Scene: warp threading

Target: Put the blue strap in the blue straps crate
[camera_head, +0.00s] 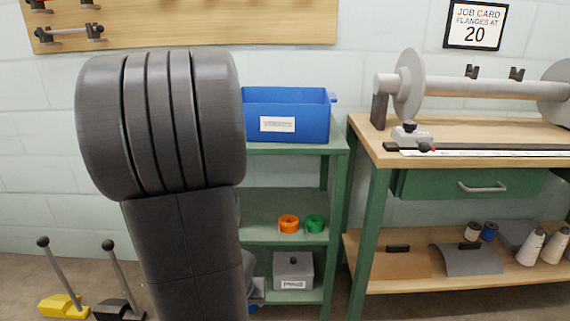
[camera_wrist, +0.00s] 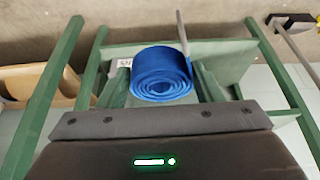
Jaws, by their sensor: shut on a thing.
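The blue strap (camera_wrist: 160,78) is a rolled coil in the middle of the wrist view. My gripper (camera_wrist: 163,92) is shut on it; its dark palm fills the bottom of that view. In the head view my arm hides most of the gripper, and a small blue patch (camera_head: 252,309) shows beside the arm, low by the green shelf; I cannot tell for sure that it is the strap. A blue crate (camera_head: 310,127) with a white label stands on the shelf's top board; my arm covers its left part.
The green shelf (camera_head: 338,180) holds an orange roll (camera_head: 289,224) and a green roll (camera_head: 315,223) on its middle board. A grey labelled box (camera_head: 293,270) sits lower. A workbench (camera_head: 370,146) with a roller stands right. Levers (camera_head: 62,275) stand on the left floor.

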